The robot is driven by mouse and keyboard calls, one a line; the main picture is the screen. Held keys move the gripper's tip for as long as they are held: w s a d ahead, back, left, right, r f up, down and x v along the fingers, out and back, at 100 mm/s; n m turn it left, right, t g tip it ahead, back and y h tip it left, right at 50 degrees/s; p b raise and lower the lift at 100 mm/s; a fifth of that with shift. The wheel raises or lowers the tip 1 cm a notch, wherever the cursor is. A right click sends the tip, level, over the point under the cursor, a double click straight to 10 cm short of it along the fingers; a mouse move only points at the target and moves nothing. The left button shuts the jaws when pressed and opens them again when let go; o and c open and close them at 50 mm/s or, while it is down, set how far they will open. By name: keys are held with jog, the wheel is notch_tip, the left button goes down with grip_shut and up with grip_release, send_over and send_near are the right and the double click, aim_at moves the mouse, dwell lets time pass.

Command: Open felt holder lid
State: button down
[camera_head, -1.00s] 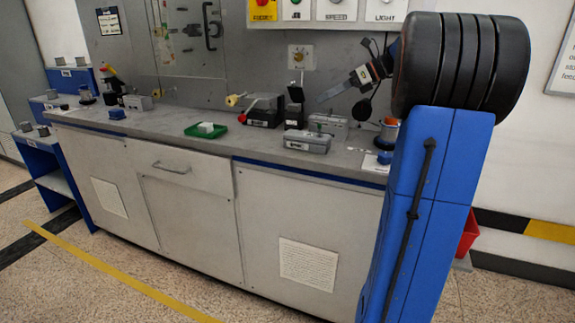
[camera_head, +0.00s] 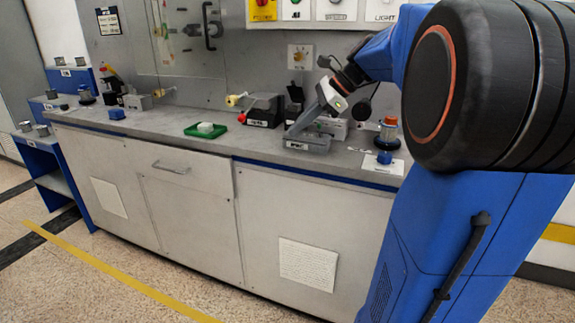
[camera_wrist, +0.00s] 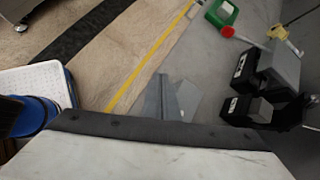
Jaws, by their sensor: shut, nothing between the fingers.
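A low grey lidded box (camera_head: 305,146) sits near the front edge of the bench, with a label on its front too small to read for sure. It may be the felt holder; its lid looks down. My gripper (camera_head: 292,131) is shut and empty, angled down to the left over this box and hiding part of its top. I cannot tell whether the fingertips touch it. In the wrist view my narrow grey fingers (camera_wrist: 168,100) point out past the pale gripper body.
A second grey box (camera_head: 330,127) stands behind. To the left are a black holder (camera_head: 262,110) and a green tray (camera_head: 206,130) with a white block. An orange-topped bottle (camera_head: 388,130) and a blue knob (camera_head: 384,157) stand at the right. Bench between tray and blue piece (camera_head: 116,114) is clear.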

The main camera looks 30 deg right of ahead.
jog(key=s+a+f+n+g+h, duration=0.1)
jog(key=s+a+f+n+h, duration=0.1)
jog(key=s+a+f+n, duration=0.5)
jog(key=w+d+r+n+g+h, duration=0.1)
jog(key=w+d+r+n+h, duration=0.2)
jog(key=n, duration=0.7)
jog(key=w+d+r+n+g+h, duration=0.1)
jog(key=w+r+n+h, duration=0.25)
jog(key=n, duration=0.75)
jog(key=w+r+n+t+h, duration=0.3)
jog(key=w+r+n+h, duration=0.4)
jog(key=w+r+n, duration=0.8)
jog(key=n, duration=0.3)
send_near(295, 91)
jog(key=shift+w+d+f+y, duration=0.2)
jog(key=shift+d+f, duration=0.15)
jog(key=shift+f, duration=0.25)
jog(key=shift+w+d+f+y, duration=0.1)
jog(key=shift+w+d+f, duration=0.1)
jog(key=shift+d+f, duration=0.25)
